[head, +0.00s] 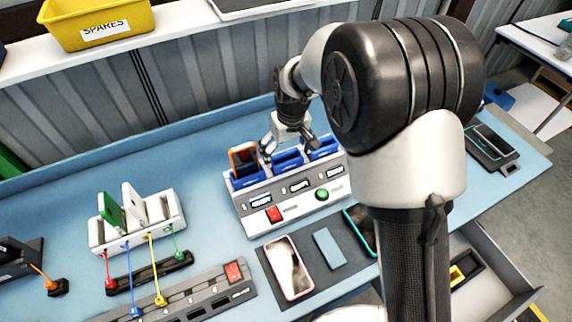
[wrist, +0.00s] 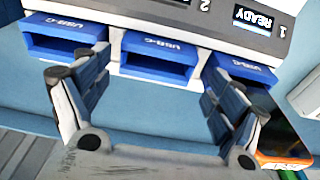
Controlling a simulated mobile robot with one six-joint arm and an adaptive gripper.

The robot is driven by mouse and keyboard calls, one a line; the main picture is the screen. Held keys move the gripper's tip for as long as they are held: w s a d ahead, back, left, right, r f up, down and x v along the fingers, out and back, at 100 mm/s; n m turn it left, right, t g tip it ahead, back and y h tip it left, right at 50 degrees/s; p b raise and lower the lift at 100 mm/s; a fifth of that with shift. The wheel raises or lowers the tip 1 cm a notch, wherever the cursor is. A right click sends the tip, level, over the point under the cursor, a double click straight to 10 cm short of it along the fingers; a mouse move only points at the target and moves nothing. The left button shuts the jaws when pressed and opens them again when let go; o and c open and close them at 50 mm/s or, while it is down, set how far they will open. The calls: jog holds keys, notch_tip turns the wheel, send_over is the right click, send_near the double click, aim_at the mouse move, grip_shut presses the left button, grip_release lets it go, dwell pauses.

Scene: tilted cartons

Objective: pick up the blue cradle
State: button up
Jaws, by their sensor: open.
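Three blue cradles sit in a row on a grey-white station: the left one (head: 247,179), the middle one (head: 287,162) and the right one (head: 323,148). An orange-framed phone (head: 243,157) stands in the left one; the other two look empty. My gripper (head: 289,145) is open above the middle cradle. In the wrist view, the middle cradle (wrist: 158,58), marked USB-C, lies between the open fingers of my gripper (wrist: 155,82). One outer cradle (wrist: 62,40) is beyond the left finger, the other (wrist: 243,72) partly behind the right finger. I cannot tell whether the fingers touch anything.
The station (head: 298,205) has small displays, a red switch and a green button. A white rack (head: 138,228) with cards and coloured cables stands left. A dark mat with phones (head: 288,268) lies in front. A yellow SPARES bin (head: 98,22) is on the back shelf.

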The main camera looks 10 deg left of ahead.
aim_at(286, 158)
jog(key=f, duration=0.2)
jog(key=w+f+b, duration=0.1)
jog(key=f, duration=0.1)
jog(key=shift+a+f, duration=0.15)
jog(key=shift+f, duration=0.15)
jog(key=shift+r, duration=0.1)
jog(key=shift+c, duration=0.4)
jog(key=c, duration=0.8)
jog(key=shift+c, duration=0.2)
notch_tip(286, 158, up, 20)
jog(key=p, duration=0.4)
jog(key=shift+p, duration=0.3)
